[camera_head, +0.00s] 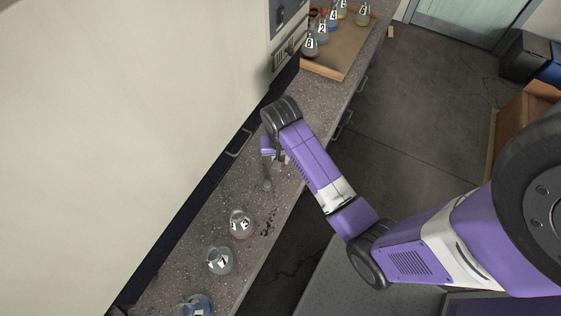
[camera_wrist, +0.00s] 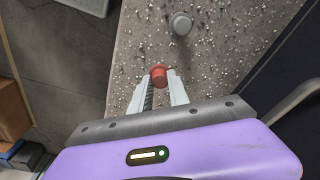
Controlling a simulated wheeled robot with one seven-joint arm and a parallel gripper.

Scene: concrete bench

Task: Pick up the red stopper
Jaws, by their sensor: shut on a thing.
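The red stopper (camera_wrist: 159,72) is small and round and sits between the fingertips of my gripper (camera_wrist: 160,84) in the wrist view. The fingers are closed on it. Its lower part is hidden by the fingers. I cannot tell whether it touches the bench or hangs a little above it. In the head view my gripper (camera_head: 281,161) is over the speckled bench, below the bent arm, and the stopper is too small there to make out clearly.
A grey round piece (camera_wrist: 181,24) stands on the bench (camera_wrist: 225,70) just beyond the red stopper. Labelled flasks (camera_head: 241,223) stand nearer along the bench. A wooden tray (camera_head: 345,60) with several flasks is at the far end. A large pale cabinet (camera_head: 130,120) borders the left.

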